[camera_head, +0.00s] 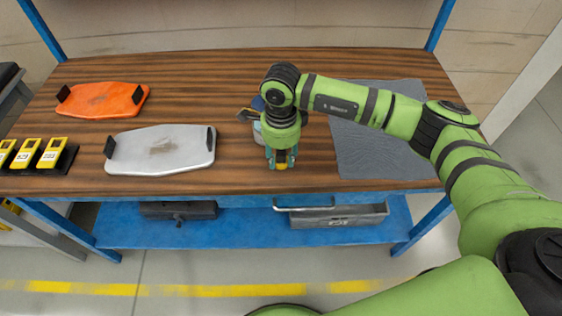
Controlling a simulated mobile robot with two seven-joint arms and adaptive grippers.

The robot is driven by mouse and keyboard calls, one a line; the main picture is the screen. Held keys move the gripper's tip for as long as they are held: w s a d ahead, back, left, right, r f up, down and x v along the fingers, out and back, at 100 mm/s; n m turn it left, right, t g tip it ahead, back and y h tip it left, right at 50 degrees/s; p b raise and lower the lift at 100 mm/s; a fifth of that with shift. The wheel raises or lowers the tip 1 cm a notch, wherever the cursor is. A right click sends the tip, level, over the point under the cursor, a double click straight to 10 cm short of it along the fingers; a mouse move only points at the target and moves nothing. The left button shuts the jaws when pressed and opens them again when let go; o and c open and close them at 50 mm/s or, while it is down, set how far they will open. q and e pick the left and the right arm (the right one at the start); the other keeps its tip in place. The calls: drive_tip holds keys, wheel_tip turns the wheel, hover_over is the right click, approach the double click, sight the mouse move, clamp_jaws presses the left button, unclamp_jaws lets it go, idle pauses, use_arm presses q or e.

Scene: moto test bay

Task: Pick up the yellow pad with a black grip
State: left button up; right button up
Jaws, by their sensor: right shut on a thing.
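My right gripper (281,158) points down over the middle of the wooden bench, near its front edge. My left gripper is not in view.
An orange plate (98,101) and a silver plate (165,155), both with black end pieces, lie on the bench's left. Several yellow units (25,154) sit in a black holder at far left. A grey mat (365,160) covers the right.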

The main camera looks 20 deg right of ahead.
use_arm(q)
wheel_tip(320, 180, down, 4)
drive_tip(key=b, duration=0.3)
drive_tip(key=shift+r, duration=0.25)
use_arm(e)
drive_tip(key=s+d+r, duration=0.8)
drive_tip(key=shift+d+r, duration=0.15)
drive_tip(key=shift+d, duration=0.25)
drive_tip(key=shift+o, duration=0.2)
drive_tip(key=shift+w, duration=0.1)
